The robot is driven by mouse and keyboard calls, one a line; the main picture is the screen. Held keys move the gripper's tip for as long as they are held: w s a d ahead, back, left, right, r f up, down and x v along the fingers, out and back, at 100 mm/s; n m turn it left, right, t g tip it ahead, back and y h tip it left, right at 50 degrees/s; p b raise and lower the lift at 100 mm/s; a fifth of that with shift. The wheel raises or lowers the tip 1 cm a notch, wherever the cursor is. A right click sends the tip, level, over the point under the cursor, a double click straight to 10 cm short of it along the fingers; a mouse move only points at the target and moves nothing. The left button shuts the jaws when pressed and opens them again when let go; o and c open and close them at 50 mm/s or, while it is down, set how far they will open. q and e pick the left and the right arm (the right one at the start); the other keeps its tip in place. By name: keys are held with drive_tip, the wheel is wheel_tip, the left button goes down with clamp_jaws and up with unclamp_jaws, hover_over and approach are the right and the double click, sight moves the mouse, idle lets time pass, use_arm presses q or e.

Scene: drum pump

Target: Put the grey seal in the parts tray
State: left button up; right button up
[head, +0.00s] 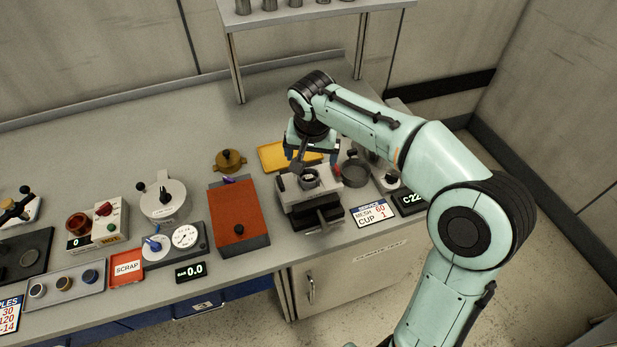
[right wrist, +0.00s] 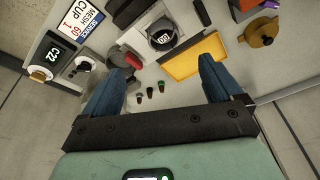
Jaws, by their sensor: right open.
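I cannot pick out the grey seal for certain. A dark grey ring-shaped cup (head: 309,179) sits in the vise-like fixture (head: 290,197); it also shows in the right wrist view (right wrist: 162,37). A flat yellow tray (head: 272,154), which may be the parts tray, lies behind the fixture; it also shows in the right wrist view (right wrist: 190,62) and looks empty. My right gripper (head: 311,157) is open and empty above the bench, near the fixture and the yellow tray. Its blue fingers (right wrist: 160,85) stand wide apart. My left gripper is out of view.
Several small dark pegs with coloured tops (right wrist: 149,92) stand between my fingers in the wrist view. A dark round pan (head: 355,173) is right of the fixture. A brass part (head: 229,161) and an orange-topped box (head: 236,210) are to its left. A red scrap tray (head: 127,267) lies farther left.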

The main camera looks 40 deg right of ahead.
drive_tip(key=s+n, duration=0.1)
drive_tip(key=s, duration=0.1)
drive_tip(key=n+t, duration=0.1)
hover_over(309, 176)
drive_tip(key=s+a, duration=0.2)
drive_tip(key=shift+h, duration=0.3)
wheel_tip(309, 176, down, 8)
drive_tip(key=shift+d+r+b, duration=0.1)
drive_tip(key=shift+r+b, duration=0.1)
drive_tip(key=shift+b, duration=0.1)
drive_tip(key=x, duration=0.5)
drive_tip(key=shift+s+d, duration=0.1)
drive_tip(key=c, duration=1.2)
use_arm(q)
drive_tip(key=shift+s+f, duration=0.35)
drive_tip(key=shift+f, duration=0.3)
use_arm(e)
drive_tip(key=shift+r, duration=0.2)
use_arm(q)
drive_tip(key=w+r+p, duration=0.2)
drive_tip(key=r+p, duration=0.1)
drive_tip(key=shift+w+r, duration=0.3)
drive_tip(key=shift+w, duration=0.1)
use_arm(e)
wheel_tip(309, 176, up, 20)
drive_tip(key=shift+f, duration=0.15)
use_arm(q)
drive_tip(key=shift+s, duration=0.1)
use_arm(e)
drive_tip(key=shift+s, duration=0.1)
